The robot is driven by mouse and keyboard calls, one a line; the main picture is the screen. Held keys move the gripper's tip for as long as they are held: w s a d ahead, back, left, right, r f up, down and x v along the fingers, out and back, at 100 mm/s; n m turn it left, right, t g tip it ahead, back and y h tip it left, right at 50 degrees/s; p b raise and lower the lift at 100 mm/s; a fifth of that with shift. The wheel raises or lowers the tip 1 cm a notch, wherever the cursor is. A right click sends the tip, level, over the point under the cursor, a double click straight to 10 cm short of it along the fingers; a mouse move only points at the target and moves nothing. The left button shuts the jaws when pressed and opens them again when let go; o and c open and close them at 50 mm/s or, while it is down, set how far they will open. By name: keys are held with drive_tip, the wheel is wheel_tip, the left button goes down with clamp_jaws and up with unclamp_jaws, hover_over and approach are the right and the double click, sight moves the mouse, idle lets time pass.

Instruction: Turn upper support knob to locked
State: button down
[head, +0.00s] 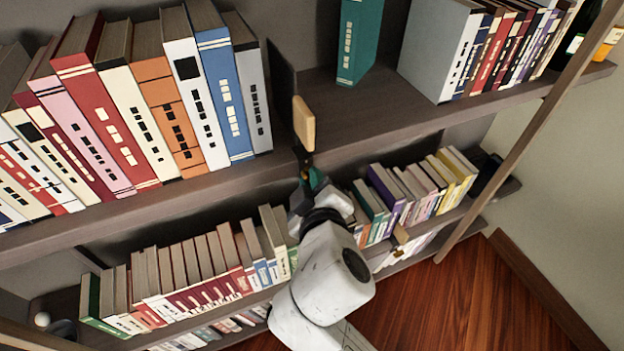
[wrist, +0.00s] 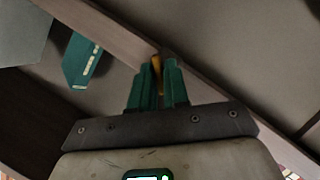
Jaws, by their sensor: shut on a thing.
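The upper support knob (head: 304,123) is a pale tan wooden piece at the front edge of the upper shelf, standing upright in the head view. My gripper (head: 308,168) comes from below and in front, its green fingers just under the tan piece. In the wrist view, my gripper (wrist: 156,82) has its two green fingers shut on a narrow yellow-tan part of the knob (wrist: 156,68), in front of the shelf edge. The fingers hide most of the knob there. I cannot read any lock mark.
The upper shelf (head: 400,110) holds a row of books at left, a lone green book (head: 358,40) and more books at right. A lower shelf (head: 130,338) is full of books, with another tan knob (head: 400,234) at its edge. Wooden floor (head: 470,295) is clear at lower right.

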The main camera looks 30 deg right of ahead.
drive_tip(key=shift+m, duration=0.5)
drive_tip(key=shift+y, duration=0.3)
drive_tip(key=c, duration=1.2)
unclamp_jaws()
drive_tip(key=b+v, duration=0.1)
drive_tip(key=v, duration=0.9)
drive_tip(key=shift+s+r, duration=0.25)
drive_tip(key=shift+s, duration=0.05)
drive_tip(key=shift+a, duration=0.1)
